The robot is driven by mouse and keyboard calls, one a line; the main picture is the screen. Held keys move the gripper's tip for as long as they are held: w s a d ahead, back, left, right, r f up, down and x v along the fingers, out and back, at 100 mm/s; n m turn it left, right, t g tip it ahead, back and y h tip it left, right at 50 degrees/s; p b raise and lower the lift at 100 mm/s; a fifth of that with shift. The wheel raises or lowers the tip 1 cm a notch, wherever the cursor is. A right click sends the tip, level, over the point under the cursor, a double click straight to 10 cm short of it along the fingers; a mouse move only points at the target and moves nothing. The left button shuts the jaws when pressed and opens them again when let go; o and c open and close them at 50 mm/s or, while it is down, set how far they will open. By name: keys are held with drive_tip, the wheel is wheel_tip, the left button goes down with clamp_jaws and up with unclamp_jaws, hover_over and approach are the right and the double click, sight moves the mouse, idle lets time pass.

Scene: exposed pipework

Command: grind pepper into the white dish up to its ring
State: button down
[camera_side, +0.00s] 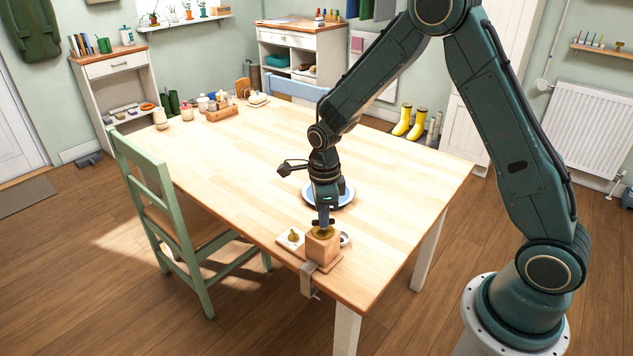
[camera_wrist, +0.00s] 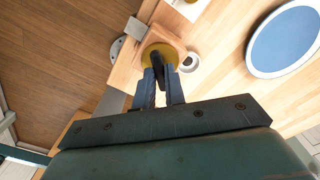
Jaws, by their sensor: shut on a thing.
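A wooden box mill (camera_side: 322,248) with a round brass top (camera_wrist: 152,52) stands clamped at the table's near corner. My gripper (camera_side: 323,222) points down over it, shut on a dark upright handle (camera_wrist: 158,70) at the brass top. The fingers hide part of the handle. A small white dish (camera_side: 345,239) sits on the table close beside the mill; it also shows in the wrist view (camera_wrist: 194,63). Its inside looks greyish-brown in the wrist view, but its ring and fill level are too small to tell.
A metal clamp (camera_side: 307,280) grips the table edge below the mill. A white tile (camera_side: 284,243) with a brass-coloured piece lies left of it. A blue plate with a pale rim (camera_wrist: 284,40) lies behind my gripper. The table (camera_side: 230,160) is mostly clear; a green chair (camera_side: 150,175) stands left.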

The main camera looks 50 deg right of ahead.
drive_tip(key=shift+m, duration=0.5)
drive_tip(key=c, duration=1.5)
unclamp_jaws()
drive_tip(key=shift+o, duration=0.2)
drive_tip(key=shift+r, duration=0.15)
wheel_tip(320, 180, up, 14)
drive_tip(key=shift+f, duration=0.2)
